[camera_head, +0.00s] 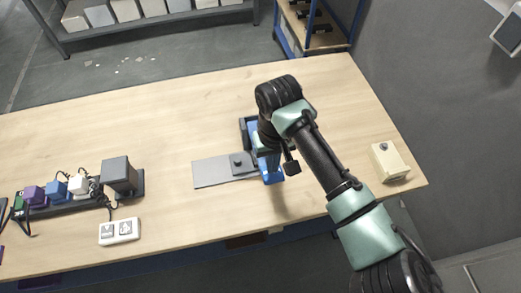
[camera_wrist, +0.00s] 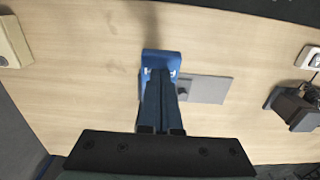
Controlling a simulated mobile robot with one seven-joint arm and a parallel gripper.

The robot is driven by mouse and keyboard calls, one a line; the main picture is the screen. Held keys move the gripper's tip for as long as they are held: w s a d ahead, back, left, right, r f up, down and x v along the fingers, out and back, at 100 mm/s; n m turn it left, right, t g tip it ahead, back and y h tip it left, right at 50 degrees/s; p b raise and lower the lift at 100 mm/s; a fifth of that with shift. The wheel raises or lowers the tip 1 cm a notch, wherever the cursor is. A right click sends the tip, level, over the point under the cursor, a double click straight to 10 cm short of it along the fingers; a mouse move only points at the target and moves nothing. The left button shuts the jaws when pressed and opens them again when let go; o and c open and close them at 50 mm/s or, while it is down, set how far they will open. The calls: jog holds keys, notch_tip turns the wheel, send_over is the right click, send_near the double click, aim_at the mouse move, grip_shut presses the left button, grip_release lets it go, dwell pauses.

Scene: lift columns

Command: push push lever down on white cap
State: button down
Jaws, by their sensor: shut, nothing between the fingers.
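A blue press-like device (camera_head: 273,178) stands mid-table beside a flat grey plate (camera_head: 210,172). A small dark knob (camera_head: 238,160) sits on the plate's right part. In the wrist view, the blue part (camera_wrist: 161,56) lies straight beyond my fingertips, with the grey plate (camera_wrist: 208,90) to its right. My gripper (camera_wrist: 160,73) is shut and empty, its fingers together over the blue device. I cannot tell whether they touch it. My arm hides much of the device in the head view. I cannot make out the white cap or clearly identify the push lever.
A beige box with a dark button (camera_head: 390,163) stands at the table's right. A white two-switch panel (camera_head: 119,231) and a dark rack with coloured blocks and a grey box (camera_head: 119,175) are at the left. The table (camera_head: 150,115) behind the plate is clear.

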aim_at(271, 175)
jog(key=shift+f+b, duration=1.2)
jog(key=shift+f, duration=1.1)
jog(key=shift+f+p, duration=0.2)
jog(key=shift+p, duration=0.25)
dwell(0.8)
jog(key=shift+r, duration=0.1)
notch_tip(271, 175, up, 8)
jog(key=p, duration=0.8)
dwell(0.7)
